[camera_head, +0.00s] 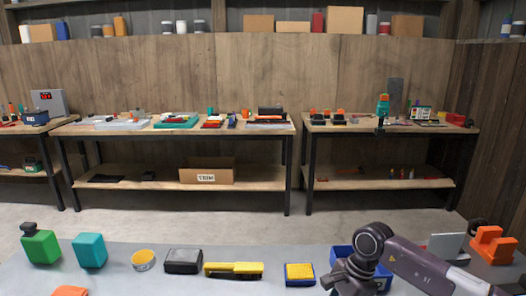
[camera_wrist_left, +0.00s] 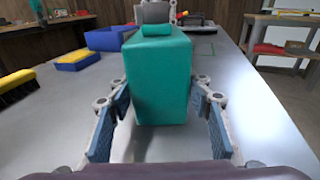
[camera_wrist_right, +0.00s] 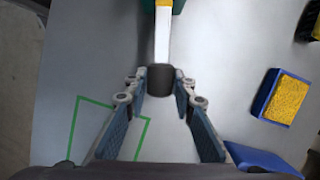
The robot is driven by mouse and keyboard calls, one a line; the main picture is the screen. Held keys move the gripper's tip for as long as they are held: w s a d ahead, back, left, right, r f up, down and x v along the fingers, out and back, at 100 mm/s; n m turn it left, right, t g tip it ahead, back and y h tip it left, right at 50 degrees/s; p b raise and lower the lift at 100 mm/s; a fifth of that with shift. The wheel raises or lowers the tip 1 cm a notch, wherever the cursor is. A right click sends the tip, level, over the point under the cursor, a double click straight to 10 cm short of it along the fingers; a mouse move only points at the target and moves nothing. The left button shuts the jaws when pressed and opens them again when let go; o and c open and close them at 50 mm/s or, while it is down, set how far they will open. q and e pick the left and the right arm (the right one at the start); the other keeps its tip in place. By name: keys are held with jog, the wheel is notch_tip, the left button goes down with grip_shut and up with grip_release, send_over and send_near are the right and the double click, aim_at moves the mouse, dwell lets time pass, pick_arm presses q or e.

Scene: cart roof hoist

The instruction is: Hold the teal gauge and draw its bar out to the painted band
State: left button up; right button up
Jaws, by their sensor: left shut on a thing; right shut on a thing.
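The teal gauge (camera_wrist_left: 160,75) is a tall box with a small tab on top, upright between the fingers of my left gripper (camera_wrist_left: 160,102), which is shut on it. In the right wrist view a white bar (camera_wrist_right: 162,40) runs from the gauge's teal body (camera_wrist_right: 146,5) at the top edge to a dark round knob (camera_wrist_right: 160,80). A yellow band (camera_wrist_right: 164,3) shows on the bar close to the body. My right gripper (camera_wrist_right: 160,86) is shut on the knob. The head view shows neither the held gauge nor the fingertips.
Another teal block (camera_head: 89,251) stands on the grey table beside a green canister (camera_head: 41,248). A yellow tin, a brush (camera_head: 233,269), a yellow sponge (camera_head: 299,274) and a blue bin (camera_head: 341,254) line the far side. A green outline (camera_wrist_right: 84,125) marks the tabletop.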

jog(key=shift+w+d, duration=0.2)
jog(key=shift+d, duration=0.2)
jog(key=o, duration=1.2)
jog(key=shift+s, duration=0.1)
jog(key=v, duration=0.6)
jog(key=shift+a, duration=0.1)
